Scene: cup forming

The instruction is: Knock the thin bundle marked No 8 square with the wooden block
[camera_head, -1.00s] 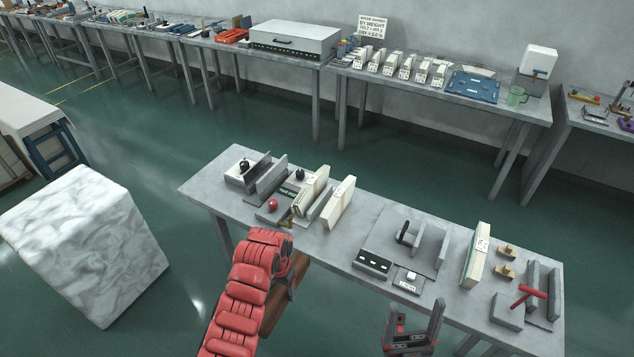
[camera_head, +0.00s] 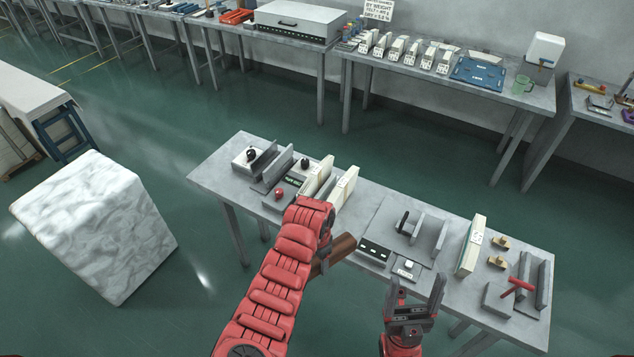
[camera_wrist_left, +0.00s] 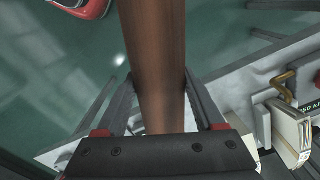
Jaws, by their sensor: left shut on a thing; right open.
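My left gripper (camera_head: 325,248) is shut on the brown wooden block (camera_head: 340,251), in front of the bench's near edge. In the left wrist view the wooden block (camera_wrist_left: 152,65) runs up from between the fingers. Two cream bundles stand upright on the bench, a left one (camera_head: 317,176) and a right one (camera_head: 344,186), beyond my left gripper and apart from the block. A thicker bundle with a green side (camera_head: 472,245) stands further right. No number is legible on any of them. My right gripper (camera_head: 415,286) is open and empty at the near edge.
The bench (camera_head: 215,180) also carries grey upright plates (camera_head: 430,237), a black-topped box (camera_head: 374,252), a small scale-like box (camera_head: 406,268), brass pieces (camera_head: 498,262) and a red-handled tool (camera_head: 517,287). A white marbled block (camera_head: 95,230) stands at left. Open floor lies between the benches.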

